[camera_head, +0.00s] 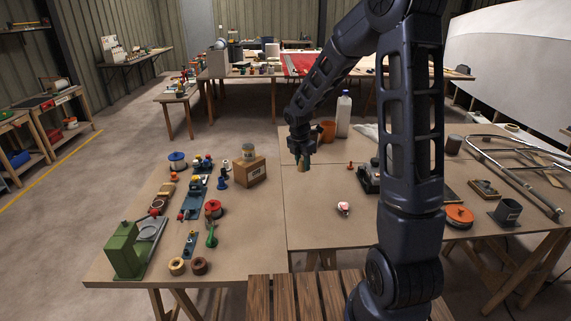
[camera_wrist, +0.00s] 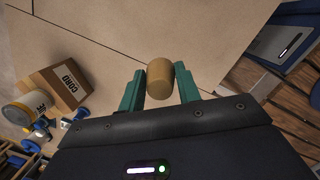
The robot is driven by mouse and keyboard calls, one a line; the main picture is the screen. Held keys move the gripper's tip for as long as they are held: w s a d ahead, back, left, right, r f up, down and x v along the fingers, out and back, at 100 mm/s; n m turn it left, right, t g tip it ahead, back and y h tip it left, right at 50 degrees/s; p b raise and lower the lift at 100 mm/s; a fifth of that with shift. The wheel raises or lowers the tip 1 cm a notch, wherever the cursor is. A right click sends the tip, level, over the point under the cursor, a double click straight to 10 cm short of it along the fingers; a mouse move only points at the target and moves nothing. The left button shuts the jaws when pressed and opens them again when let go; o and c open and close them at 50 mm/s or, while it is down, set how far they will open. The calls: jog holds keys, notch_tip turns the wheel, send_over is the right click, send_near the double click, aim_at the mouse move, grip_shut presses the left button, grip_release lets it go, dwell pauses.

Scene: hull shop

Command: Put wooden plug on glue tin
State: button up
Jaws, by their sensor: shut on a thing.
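The wooden plug (camera_wrist: 160,76) is a short tan cylinder, seen in the wrist view between the green fingers of my gripper (camera_wrist: 159,88). My gripper is shut on it. In the head view, my gripper (camera_head: 303,163) is above the table, right of the cardboard box, and the plug is hard to make out there. The glue tin (camera_head: 248,151) appears to stand on top of the cardboard box. The plug and the tin are well apart.
The cardboard box (camera_head: 249,173) is marked CORD. Left of it are blue tools, spools and a green machine (camera_head: 124,250). An orange pot (camera_head: 327,132) and a white bottle (camera_head: 343,114) stand behind my gripper. The table's front middle is mostly clear.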

jog(key=w+a+r, duration=0.8)
jog(key=w+a, duration=0.3)
jog(key=w, duration=0.3)
notch_tip(320, 180, up, 11)
jog(key=n, duration=0.1)
send_over(249, 145)
jog(key=f, duration=1.9)
jog(key=shift+s+a+f, duration=0.2)
jog(key=shift+s, duration=0.05)
jog(key=shift+f, duration=0.1)
jog(key=o, duration=0.9)
jog(key=shift+o, duration=0.2)
